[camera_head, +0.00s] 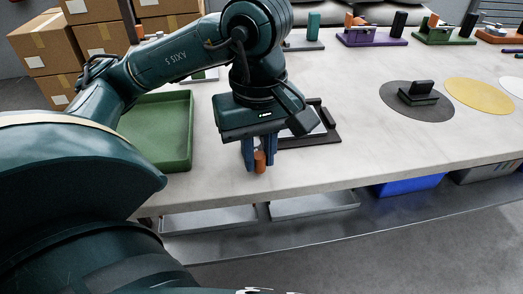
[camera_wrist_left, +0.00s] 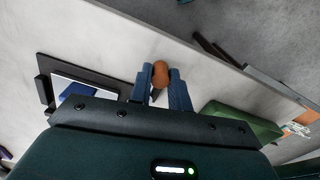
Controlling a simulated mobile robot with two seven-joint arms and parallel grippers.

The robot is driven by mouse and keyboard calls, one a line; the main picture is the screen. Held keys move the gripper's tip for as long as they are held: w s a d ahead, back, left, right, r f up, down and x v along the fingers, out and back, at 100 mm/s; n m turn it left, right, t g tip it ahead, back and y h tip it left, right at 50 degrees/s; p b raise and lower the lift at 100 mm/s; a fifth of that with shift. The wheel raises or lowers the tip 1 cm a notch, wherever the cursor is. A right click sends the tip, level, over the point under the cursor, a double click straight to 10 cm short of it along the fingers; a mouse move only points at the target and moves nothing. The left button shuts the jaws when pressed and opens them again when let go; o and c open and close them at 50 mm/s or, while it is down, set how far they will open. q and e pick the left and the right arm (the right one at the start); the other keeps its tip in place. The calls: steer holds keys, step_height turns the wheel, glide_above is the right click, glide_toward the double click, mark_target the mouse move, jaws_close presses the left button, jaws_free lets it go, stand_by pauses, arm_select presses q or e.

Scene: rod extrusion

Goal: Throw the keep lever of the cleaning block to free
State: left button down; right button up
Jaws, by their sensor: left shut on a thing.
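My left gripper (camera_head: 259,158) is shut on a small orange-brown rounded piece (camera_head: 260,162), low over the table near its front edge. In the left wrist view the piece (camera_wrist_left: 160,74) sits between the two blue fingers (camera_wrist_left: 164,84), with a dark pointed part below it. I cannot tell whether it is a lever or a loose handle. I cannot tell for certain which thing is the cleaning block. A dark block (camera_head: 418,93) stands on a dark grey round mat (camera_head: 390,97) to the right. No keep lever can be made out. My right gripper is not in view.
A green tray (camera_head: 187,148) lies left of the gripper. A dark-framed board (camera_head: 322,138) lies right behind it. Purple (camera_head: 372,42) and green (camera_head: 440,40) bases with fittings stand at the back. A yellow round mat (camera_head: 480,93) lies at the right. The table front between is clear.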

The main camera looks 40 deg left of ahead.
mark_target(259, 154)
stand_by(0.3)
arm_select(q)
steer(key=c, duration=1.3)
jaws_free()
steer(key=shift+r, duration=0.1)
step_height(259, 154, up, 6)
steer(key=p, duration=0.3)
step_height(259, 154, up, 7)
steer(key=p, duration=0.3)
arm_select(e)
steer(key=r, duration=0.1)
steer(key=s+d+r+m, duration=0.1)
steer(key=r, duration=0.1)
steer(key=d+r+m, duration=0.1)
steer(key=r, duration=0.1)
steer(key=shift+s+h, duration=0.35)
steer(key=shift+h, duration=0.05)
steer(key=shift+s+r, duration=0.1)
